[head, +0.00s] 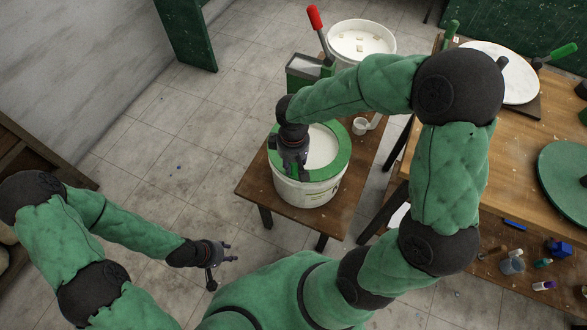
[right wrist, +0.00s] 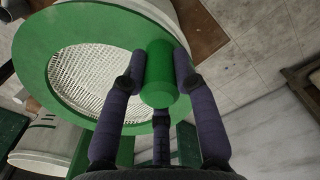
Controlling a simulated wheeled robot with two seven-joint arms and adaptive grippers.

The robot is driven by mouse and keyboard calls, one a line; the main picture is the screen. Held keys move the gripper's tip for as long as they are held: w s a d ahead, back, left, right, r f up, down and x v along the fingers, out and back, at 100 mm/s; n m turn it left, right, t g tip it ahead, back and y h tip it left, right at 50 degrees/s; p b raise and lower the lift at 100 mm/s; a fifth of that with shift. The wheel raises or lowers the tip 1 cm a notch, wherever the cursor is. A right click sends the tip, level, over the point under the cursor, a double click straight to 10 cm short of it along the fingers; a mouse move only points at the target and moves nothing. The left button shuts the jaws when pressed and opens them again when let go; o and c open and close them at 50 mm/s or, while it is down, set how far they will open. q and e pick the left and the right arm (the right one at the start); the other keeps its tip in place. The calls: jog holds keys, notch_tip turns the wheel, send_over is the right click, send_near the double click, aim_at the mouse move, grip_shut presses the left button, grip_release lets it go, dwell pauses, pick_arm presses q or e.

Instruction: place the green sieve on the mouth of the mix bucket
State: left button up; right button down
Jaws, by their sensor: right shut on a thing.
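The green sieve (head: 325,174) has a wide flat green ring, a pale mesh and a stubby green handle. In the head view it lies over the mouth of the white mix bucket (head: 309,196), roughly level. I cannot tell whether it rests on the rim. My right gripper (head: 293,168) is shut on the sieve's handle at the ring's left side. The right wrist view shows the sieve (right wrist: 38,62) with its handle between the fingers (right wrist: 160,80). My left gripper (head: 227,264) is open and empty, low at the left, away from the bucket.
The bucket stands on a low wooden table (head: 258,190). Behind it are a green box (head: 305,70), a red-handled tool (head: 315,18) and another white bucket (head: 344,58). A white cup (head: 360,126) stands right of the sieve. A cluttered workbench (head: 500,190) is at the right.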

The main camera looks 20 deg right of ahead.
jog(key=shift+f+b, duration=0.35)
jog(key=shift+f, duration=1.1)
jog(key=c, duration=1)
grip_release()
jog(key=shift+o, duration=0.2)
notch_tip(320, 180, up, 12)
jog(key=p, duration=0.5)
